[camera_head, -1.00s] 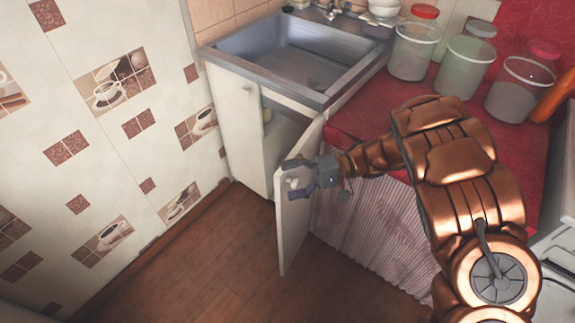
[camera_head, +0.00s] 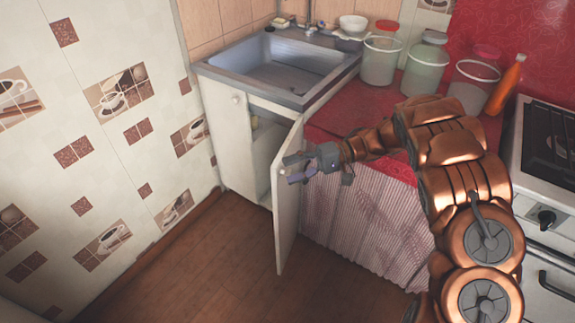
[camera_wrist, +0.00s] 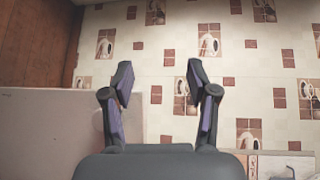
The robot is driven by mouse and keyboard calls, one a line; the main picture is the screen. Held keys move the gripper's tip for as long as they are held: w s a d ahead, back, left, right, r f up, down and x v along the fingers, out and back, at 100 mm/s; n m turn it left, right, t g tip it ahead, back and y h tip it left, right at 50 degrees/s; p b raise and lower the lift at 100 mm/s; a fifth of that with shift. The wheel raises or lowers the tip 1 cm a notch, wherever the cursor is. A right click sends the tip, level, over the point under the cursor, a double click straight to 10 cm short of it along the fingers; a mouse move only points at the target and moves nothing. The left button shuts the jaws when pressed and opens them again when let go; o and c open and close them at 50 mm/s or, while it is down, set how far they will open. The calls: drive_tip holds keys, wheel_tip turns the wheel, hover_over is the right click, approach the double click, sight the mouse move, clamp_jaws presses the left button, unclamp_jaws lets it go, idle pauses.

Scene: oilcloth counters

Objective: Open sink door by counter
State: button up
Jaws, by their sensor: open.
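The white sink cabinet stands under the metal sink (camera_head: 280,65). Its right door, beside the counter, (camera_head: 285,225) is swung far out, and the cabinet's inside (camera_head: 265,145) shows. The left door (camera_head: 228,140) is closed, with a small round knob. My gripper (camera_head: 291,168) is at the upper part of the open door, with its fingers pointing left. In the wrist view my gripper (camera_wrist: 160,85) has its fingers spread, with only tiled wall seen between them. A pale panel, likely the open door, (camera_wrist: 45,135) lies at the left finger; I cannot tell whether they touch.
The tiled wall (camera_head: 90,150) stands at left, with open wooden floor (camera_head: 190,265) before it. The red counter (camera_head: 345,115) with a pleated curtain (camera_head: 360,215) below is under my arm. Clear jars (camera_head: 425,65) and an orange bottle (camera_head: 506,85) stand behind. A stove (camera_head: 545,160) is at right.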

drive_tip(key=shift+w+f+p+v, duration=0.2)
drive_tip(key=shift+p+v, duration=0.1)
drive_tip(key=shift+v, duration=0.7)
drive_tip(key=shift+w+f+p+v, duration=0.1)
drive_tip(key=shift+f+p+v, duration=0.15)
drive_tip(key=shift+v, duration=0.7)
drive_tip(key=shift+r+p, duration=0.15)
drive_tip(key=shift+p, duration=0.15)
drive_tip(key=shift+c, duration=0.3)
